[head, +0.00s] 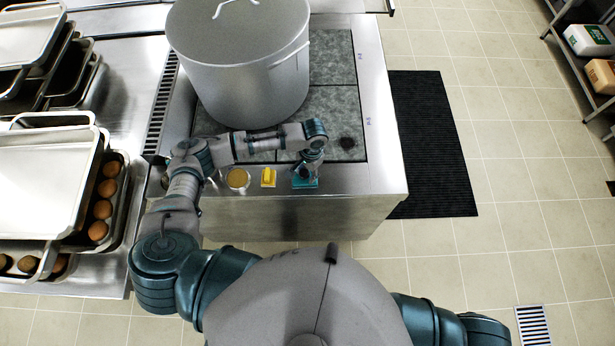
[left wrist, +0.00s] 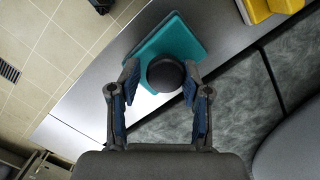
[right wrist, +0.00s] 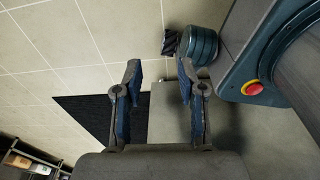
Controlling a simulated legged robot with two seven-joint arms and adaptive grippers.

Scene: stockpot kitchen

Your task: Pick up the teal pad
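The teal pad (head: 313,183) lies on the steel front edge of the stove, with a round black knob (left wrist: 165,74) on it. The left wrist view shows the pad's flat teal face (left wrist: 165,42) beyond the fingertips. My left gripper (left wrist: 160,76) is open above the pad, its fingers either side of the knob; I cannot tell whether they touch it. In the head view my left gripper (head: 305,172) hides part of the pad. My right gripper (right wrist: 157,72) is open and empty, out over the floor; the head view does not show it.
A yellow block (head: 268,177) and a small round tan-filled container (head: 237,178) stand left of the pad. A large lidded stockpot (head: 245,75) stands behind my left forearm. A black mat (head: 430,140) lies right of the stove.

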